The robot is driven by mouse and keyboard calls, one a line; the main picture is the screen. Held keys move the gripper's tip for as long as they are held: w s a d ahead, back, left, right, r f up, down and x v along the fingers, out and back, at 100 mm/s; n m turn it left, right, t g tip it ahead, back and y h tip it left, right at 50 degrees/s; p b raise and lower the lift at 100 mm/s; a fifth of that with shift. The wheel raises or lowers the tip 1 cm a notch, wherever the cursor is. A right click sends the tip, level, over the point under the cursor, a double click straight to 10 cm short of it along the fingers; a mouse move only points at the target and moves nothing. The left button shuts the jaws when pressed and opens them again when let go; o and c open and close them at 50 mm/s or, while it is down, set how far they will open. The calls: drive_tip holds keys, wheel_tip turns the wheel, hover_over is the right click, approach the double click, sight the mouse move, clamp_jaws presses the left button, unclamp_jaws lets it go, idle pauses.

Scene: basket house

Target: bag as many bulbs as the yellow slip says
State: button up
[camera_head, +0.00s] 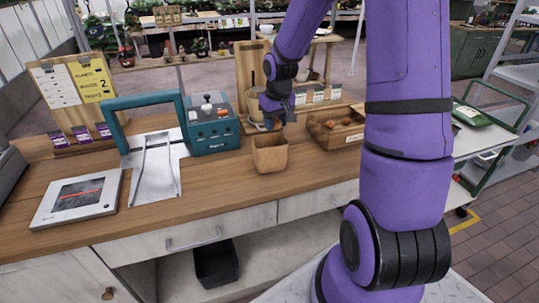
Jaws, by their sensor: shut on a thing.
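The yellow slip (90,82) is pinned on a board at the back left, and its middle line appears to show a 2. An open brown paper bag (270,156) stands upright on the wooden counter. A wooden crate (345,138) with several brownish bulbs (331,123) stands to its right. My gripper (272,120) points down just above and behind the bag's mouth. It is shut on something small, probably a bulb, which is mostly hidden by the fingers. The inside of the bag cannot be seen.
A teal machine (208,127) with a metal chute (157,168) stands left of the bag. A white scale-like device with a screen (75,198) lies at the front left. The counter (215,200) in front of the bag is clear. A black bin (216,262) is below.

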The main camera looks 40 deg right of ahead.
drive_tip(key=o, duration=1)
drive_tip(key=r, duration=0.3)
drive_tip(key=s+r, duration=0.1)
drive_tip(key=r, duration=0.6)
drive_tip(key=shift+s+r, duration=0.15)
drive_tip(key=shift+r, duration=0.25)
drive_tip(key=shift+a, duration=0.1)
drive_tip(key=s+a+r+t+h, duration=0.1)
drive_tip(key=s+a+r+t, duration=0.1)
drive_tip(key=s+a+r, duration=0.85)
drive_tip(key=shift+n+t+y, duration=0.5)
drive_tip(key=shift+t, duration=0.4)
drive_tip(key=s, duration=0.5)
drive_tip(key=s+a+r, duration=0.1)
drive_tip(key=s, duration=0.4)
drive_tip(key=s+a+r, duration=0.1)
drive_tip(key=s, duration=0.3)
drive_tip(key=shift+s+a+r, duration=0.2)
drive_tip(key=shift+s+r, duration=0.05)
drive_tip(key=shift+s, duration=0.15)
